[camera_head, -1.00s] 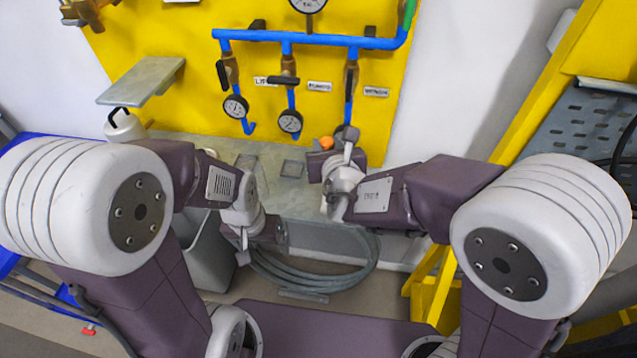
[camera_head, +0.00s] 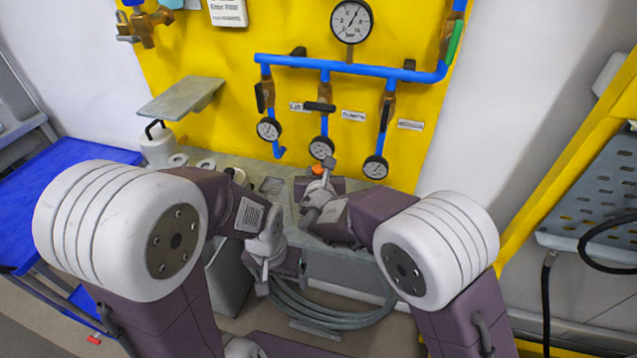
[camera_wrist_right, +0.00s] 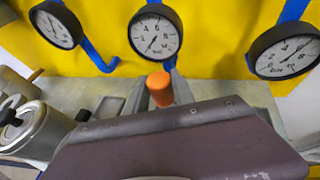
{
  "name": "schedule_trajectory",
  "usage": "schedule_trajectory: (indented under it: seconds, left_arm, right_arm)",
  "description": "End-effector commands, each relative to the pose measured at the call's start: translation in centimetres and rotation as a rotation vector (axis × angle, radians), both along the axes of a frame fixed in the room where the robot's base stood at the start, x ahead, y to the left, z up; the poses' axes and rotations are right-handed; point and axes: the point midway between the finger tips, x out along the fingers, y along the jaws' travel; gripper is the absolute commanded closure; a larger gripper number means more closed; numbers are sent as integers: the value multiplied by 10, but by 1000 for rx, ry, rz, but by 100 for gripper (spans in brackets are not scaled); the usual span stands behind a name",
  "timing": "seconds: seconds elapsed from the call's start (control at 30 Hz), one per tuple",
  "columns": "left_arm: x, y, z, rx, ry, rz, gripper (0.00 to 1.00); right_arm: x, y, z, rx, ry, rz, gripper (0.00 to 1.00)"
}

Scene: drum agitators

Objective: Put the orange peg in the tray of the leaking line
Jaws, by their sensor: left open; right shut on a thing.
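My right gripper (camera_head: 320,174) is shut on the orange peg (camera_head: 317,170), just in front of the middle gauge (camera_head: 321,148). In the right wrist view the peg (camera_wrist_right: 160,88) stands upright between the fingertips, above the grey bench. A flat square tray (camera_head: 272,186) lies on the bench left of the peg; it also shows in the wrist view (camera_wrist_right: 108,107). The left gauge (camera_head: 268,128) and right gauge (camera_head: 375,167) hang on their own blue lines. Any tray behind my right arm is hidden. My left gripper (camera_head: 276,274) is open and empty, low before the bench.
The yellow panel (camera_head: 210,50) stands behind the bench. A grey bracket shelf (camera_head: 180,98) juts out at left above a white can (camera_head: 157,145). A coiled hose (camera_head: 335,315) hangs below the bench front. A yellow frame (camera_head: 560,180) stands at right.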

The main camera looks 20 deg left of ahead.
Motion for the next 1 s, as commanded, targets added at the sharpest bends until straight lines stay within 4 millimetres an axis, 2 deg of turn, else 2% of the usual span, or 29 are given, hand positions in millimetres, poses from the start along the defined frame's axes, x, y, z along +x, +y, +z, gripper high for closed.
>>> schedule_trajectory:
  seconds: [0.1, 0.23, 0.33, 0.6, 1.0]
  left_arm:
    - [0, 0, -1, 0, 0, 0, 13]
    - [0, 0, -7, 0, 0, 0, 13]
    - [0, 0, -8, 0, 0, 0, 13]
    - [0, 0, -8, 0, 0, 0, 13]
    - [0, 0, -21, 0, 0, 0, 13]
  right_arm:
    - [0, 1, -3, -1, 0, 0, 100]
    - [0, 0, -29, -5, 3, 2, 100]
    - [0, 0, -40, -3, 1, 1, 100]
    - [0, 0, -41, 0, 0, 0, 100]
    - [0, 1, -51, -1, 0, 1, 100]
